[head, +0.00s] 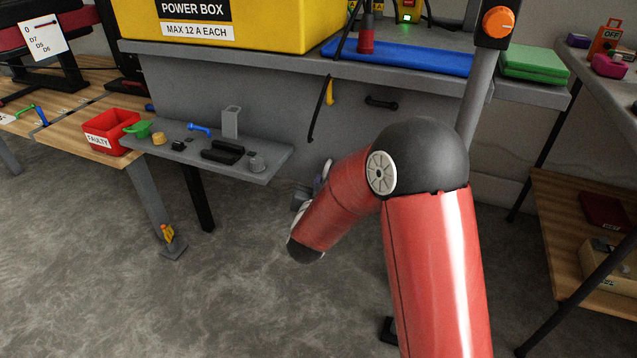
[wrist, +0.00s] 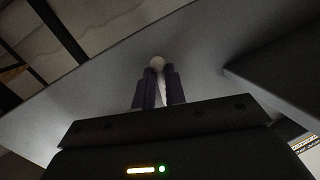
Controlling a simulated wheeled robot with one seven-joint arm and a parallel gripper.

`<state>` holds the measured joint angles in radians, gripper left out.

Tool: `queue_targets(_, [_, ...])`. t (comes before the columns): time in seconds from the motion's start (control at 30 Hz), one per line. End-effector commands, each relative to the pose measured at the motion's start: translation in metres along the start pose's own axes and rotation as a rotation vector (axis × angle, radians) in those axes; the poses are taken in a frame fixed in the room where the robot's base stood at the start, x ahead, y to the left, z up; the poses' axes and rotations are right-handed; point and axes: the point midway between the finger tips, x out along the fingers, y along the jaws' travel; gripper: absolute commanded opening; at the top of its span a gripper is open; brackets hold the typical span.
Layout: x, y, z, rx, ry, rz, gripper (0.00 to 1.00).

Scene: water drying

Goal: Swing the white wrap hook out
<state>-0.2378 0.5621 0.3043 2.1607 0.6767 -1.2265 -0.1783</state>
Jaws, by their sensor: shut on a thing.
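In the wrist view the white wrap hook (wrist: 157,62) shows as a pale rounded end, with a thin white strip below it between the fingers. My gripper (wrist: 158,84) has its two dark purple fingers closed on it, just in front of a grey panel. In the head view my red arm hides the hook and most of my gripper. Only a small purple part shows past the arm, low in front of the grey bench front. How far the hook is swung cannot be told.
A grey shelf (head: 270,172) with small parts sticks out left of my arm. A black cable (head: 318,112) hangs from a yellow hook (head: 330,92) on the bench front, beside a black handle (head: 381,103). A red FAULTY bin (head: 112,131) stands further left. The floor below is open.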

Motion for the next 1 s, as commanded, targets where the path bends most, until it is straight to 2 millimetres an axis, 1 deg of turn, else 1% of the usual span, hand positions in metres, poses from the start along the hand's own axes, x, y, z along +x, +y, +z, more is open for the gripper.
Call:
queue_targets(0.2, [-0.0017, 0.0052, -0.0020, -0.129, -0.027, 0.016, 0.00])
queue_targets(0.4, [-0.0022, 0.0089, -0.0022, -0.203, -0.041, 0.027, 0.00])
queue_targets(0.6, [-0.0024, 0.0104, -0.0019, -0.232, -0.048, 0.031, 0.00])
queue_targets(0.97, [-0.0025, 0.0108, -0.0015, -0.235, -0.049, 0.032, 0.00])
queue_targets(1.0, [-0.0025, 0.0109, -0.0015, -0.235, -0.049, 0.032, 0.17])
